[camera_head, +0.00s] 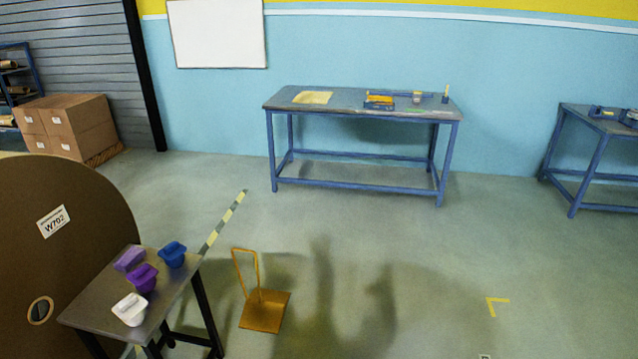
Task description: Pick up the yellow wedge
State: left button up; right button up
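A yellow-orange wedge (264,313) sits on the floor right of the small side table. A tall, thin loop handle of the same colour rises from it and leans left. From this angle the body looks like a flat block, and its slope is hard to make out. Nothing touches it.
A small table (88,312) with white, purple and blue containers stands left of the wedge. A large brown roll (85,215) stands at far left. A blue-legged workbench (345,101) is at the back. Floor right of the wedge is clear, with a yellow corner mark (490,307).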

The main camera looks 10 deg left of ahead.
aim_at(265, 310)
jog(key=i+z, duration=0.15)
jog(key=i, duration=0.55)
jog(key=i+z, duration=0.15)
jog(key=i, duration=0.5)
jog(key=i+j+z, duration=0.1)
jog(key=i, duration=0.6)
jog(key=i+u, duration=0.35)
jog(key=i, duration=0.15)
jog(key=i+l+u, duration=0.15)
jog(key=i+u, duration=0.15)
jog(key=i, duration=0.2)
jog(key=i+j+u, duration=0.15)
jog(key=i+u, duration=0.15)
jog(key=u, duration=0.15)
jog(key=i+u, duration=0.25)
jog(key=u, duration=0.2)
jog(key=i+u, duration=0.3)
jog(key=u, duration=0.15)
jog(key=i+l+u, duration=0.2)
jog(key=u, duration=0.25)
jog(key=i, duration=0.1)
